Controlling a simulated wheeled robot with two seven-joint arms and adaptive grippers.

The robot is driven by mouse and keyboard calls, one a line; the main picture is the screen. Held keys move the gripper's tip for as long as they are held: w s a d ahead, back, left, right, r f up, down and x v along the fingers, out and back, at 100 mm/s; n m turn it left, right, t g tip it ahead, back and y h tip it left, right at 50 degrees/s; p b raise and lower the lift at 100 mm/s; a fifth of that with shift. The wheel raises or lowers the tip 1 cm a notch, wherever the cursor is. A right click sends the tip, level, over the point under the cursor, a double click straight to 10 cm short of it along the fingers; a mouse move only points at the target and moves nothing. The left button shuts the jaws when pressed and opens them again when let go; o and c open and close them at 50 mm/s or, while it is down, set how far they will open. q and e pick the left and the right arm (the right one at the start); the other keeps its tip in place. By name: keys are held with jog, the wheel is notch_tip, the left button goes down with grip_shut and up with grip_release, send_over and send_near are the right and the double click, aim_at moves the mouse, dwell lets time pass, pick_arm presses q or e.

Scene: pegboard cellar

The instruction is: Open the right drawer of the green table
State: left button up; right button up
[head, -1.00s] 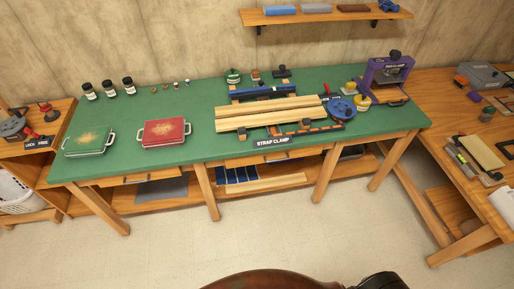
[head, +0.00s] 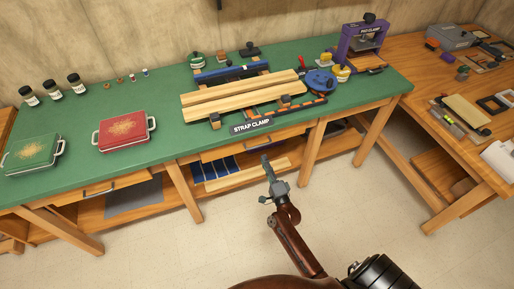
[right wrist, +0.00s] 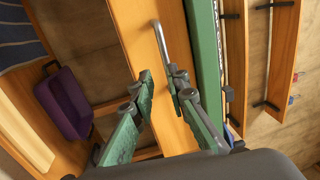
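The green table (head: 165,149) has two drawers under its top. The right drawer (head: 227,147) is a wooden front below the strap clamp label and looks closed. In the right wrist view its wooden front (right wrist: 135,38) runs beside the green table edge, with a grey bar handle (right wrist: 163,42). My right gripper (head: 265,160) is just in front of this drawer. In the right wrist view its fingers (right wrist: 159,76) are apart, with the handle's near end close to the right fingertip; I cannot tell whether they touch. My left gripper is not in view.
A left drawer (head: 97,188) sits under the red and green cases. On the table are a strap clamp with wooden boards (head: 245,95) and several jars. A lower shelf holds dark blue panels (head: 212,173). A wooden bench (head: 445,150) stands at right. The floor in front is clear.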

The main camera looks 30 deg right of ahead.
aim_at(259, 146)
jog(key=x, duration=0.2)
jog(key=b+x, duration=0.1)
jog(key=x, duration=0.2)
jog(key=r+x, duration=0.1)
jog(key=x, duration=0.2)
jog(key=shift+s+d, duration=0.1)
jog(key=shift+d, duration=0.05)
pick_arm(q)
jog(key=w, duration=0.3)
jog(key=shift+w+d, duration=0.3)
pick_arm(e)
jog(key=shift+c, duration=0.7)
grip_shut()
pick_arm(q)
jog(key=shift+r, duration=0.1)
pick_arm(e)
jog(key=shift+s, duration=0.15)
